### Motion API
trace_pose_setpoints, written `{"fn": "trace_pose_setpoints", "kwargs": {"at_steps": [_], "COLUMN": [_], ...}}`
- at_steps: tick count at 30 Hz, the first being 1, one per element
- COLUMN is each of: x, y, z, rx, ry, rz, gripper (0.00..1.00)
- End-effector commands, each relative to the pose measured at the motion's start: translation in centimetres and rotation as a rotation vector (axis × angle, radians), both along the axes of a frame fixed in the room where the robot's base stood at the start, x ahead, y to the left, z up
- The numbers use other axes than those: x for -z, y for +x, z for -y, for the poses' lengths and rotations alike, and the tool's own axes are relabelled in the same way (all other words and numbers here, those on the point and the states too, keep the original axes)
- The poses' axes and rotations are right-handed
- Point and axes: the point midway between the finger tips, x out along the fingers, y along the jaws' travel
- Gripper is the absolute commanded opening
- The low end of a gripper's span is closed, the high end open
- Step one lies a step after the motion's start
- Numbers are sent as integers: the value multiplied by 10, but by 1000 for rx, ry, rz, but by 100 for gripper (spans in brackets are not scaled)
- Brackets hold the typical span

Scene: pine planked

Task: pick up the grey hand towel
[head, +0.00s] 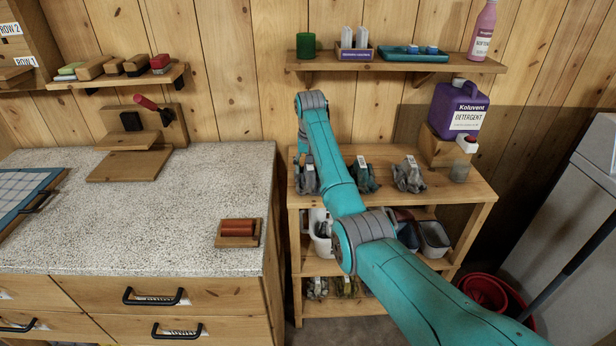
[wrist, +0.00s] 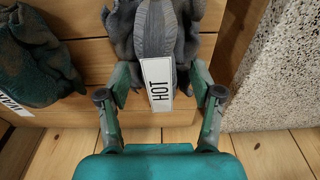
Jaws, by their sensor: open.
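A crumpled grey cloth (wrist: 190,45) with a white tag (wrist: 158,85) reading HOT lies on the plank top of a wooden rack (wrist: 100,50). In the head view the same grey cloth (head: 306,178) is the leftmost of three on the rack, partly hidden by my arm. My gripper (wrist: 160,95) is open, its fingers on either side of the tag and the near end of the cloth. I cannot tell whether they touch it. A dark green cloth (wrist: 35,65) with its own tag lies beside it, also in the head view (head: 364,176). Another tagged grey cloth (head: 408,176) lies further right.
A speckled counter (head: 130,215) with a red-roller block (head: 238,232) stands left of the rack. A purple detergent jug (head: 458,112) sits on a stand at the rack's right back. A wall shelf (head: 400,64) with a green mug (head: 306,45) hangs above.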

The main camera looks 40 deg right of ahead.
Motion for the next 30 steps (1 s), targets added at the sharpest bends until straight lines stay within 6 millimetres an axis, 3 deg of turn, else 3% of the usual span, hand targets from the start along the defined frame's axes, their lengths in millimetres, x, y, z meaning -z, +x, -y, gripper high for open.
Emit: {"fn": "trace_pose_setpoints", "kwargs": {"at_steps": [6, 14, 23, 30], "x": [1, 1, -2, -34], "y": [0, 0, 0, 1], "z": [0, 0, 0, 0], "rx": [0, 0, 0, 0], "ry": [-1, -1, -1, -2], "rz": [1, 1, 2, 5], "gripper": [65, 0, 0, 0]}}
